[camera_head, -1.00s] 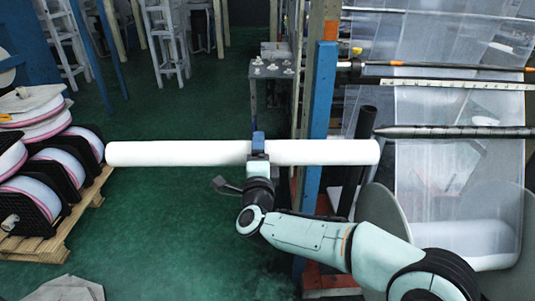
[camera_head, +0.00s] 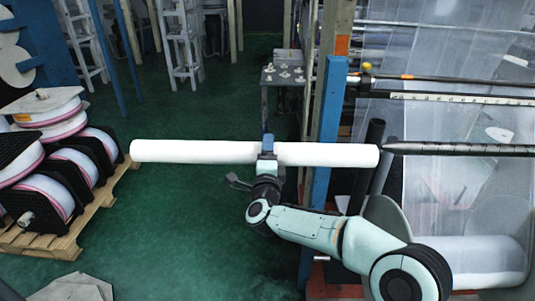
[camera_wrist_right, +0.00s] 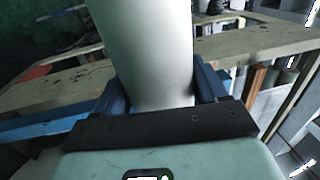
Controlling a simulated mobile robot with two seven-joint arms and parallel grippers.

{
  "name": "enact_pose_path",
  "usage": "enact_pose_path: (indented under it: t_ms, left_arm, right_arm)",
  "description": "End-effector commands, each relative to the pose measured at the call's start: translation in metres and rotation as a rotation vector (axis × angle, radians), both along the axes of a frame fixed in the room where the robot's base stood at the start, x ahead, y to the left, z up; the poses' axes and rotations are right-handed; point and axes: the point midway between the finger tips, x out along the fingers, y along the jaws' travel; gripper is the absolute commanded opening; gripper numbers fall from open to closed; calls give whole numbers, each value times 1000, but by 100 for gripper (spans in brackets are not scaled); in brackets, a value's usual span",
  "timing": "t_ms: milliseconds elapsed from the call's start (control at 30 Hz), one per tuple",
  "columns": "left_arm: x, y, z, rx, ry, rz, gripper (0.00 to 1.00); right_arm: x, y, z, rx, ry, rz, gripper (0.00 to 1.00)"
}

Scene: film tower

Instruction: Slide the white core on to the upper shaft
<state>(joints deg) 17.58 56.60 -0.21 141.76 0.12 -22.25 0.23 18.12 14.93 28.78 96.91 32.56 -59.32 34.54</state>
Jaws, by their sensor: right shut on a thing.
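The white core (camera_head: 200,151) is a long white tube, held nearly level across the middle of the head view. My right gripper (camera_head: 267,147) is shut around it right of its middle. In the right wrist view the core (camera_wrist_right: 155,55) runs up between the two blue fingers (camera_wrist_right: 160,95). The upper shaft (camera_head: 460,149) is a dark rod with a tapered tip at its left end. The tip is very close to the core's right end and roughly in line with it. I cannot tell whether they touch. My left gripper is not in view.
A blue post (camera_head: 322,150) stands behind the core, left of the shaft. Another dark rod (camera_head: 440,78) and a measuring scale (camera_head: 460,98) run above the shaft. Reels on a pallet (camera_head: 60,240) stand at the left. Green floor (camera_head: 170,230) is open below the core.

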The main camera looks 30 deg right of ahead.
Motion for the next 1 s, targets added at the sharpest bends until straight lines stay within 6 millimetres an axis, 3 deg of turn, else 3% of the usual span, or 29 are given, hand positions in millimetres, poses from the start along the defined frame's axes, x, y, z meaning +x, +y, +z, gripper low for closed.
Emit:
enact_pose_path:
  t_ms: [600,700,1000]
  left_arm:
    - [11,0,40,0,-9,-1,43]
    - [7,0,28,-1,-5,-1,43]
    - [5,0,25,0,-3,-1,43]
  right_arm:
    - [39,-27,5,0,-6,-1,22]
    - [33,-35,1,-3,-5,-2,22]
    - [32,-32,0,-1,-5,0,22]
